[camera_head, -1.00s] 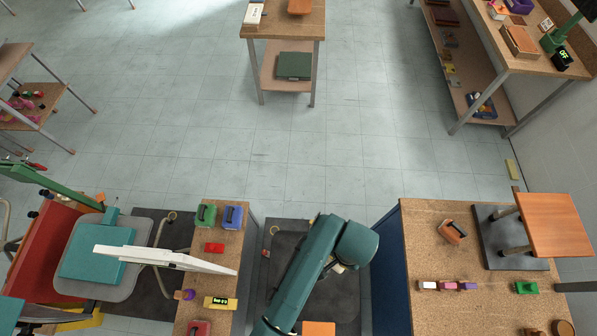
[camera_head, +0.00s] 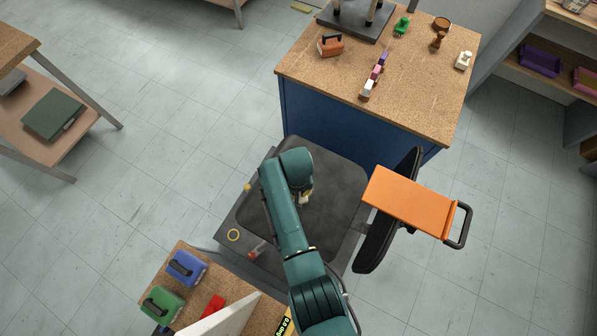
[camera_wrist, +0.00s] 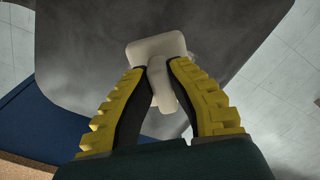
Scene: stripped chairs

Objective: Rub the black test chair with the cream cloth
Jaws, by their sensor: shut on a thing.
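The black test chair has a dark, greyish, smudged seat (camera_head: 336,190) and a black backrest (camera_head: 374,245) at its right side. My gripper (camera_wrist: 157,65) is shut on the cream cloth (camera_wrist: 150,47), a small pale pad with a stub between the yellow ribbed fingers. In the head view a small cream bit of the cloth (camera_head: 305,198) shows under my arm's end, over the seat. The seat (camera_wrist: 85,55) fills most of the wrist view behind the cloth. I cannot tell whether the cloth touches the seat.
An orange board (camera_head: 410,203) with a black handle juts out right of the backrest. A blue cork-topped bench (camera_head: 330,80) with small objects stands behind. A cork surface (camera_head: 205,290) at lower left holds blue and green blocks and a white panel.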

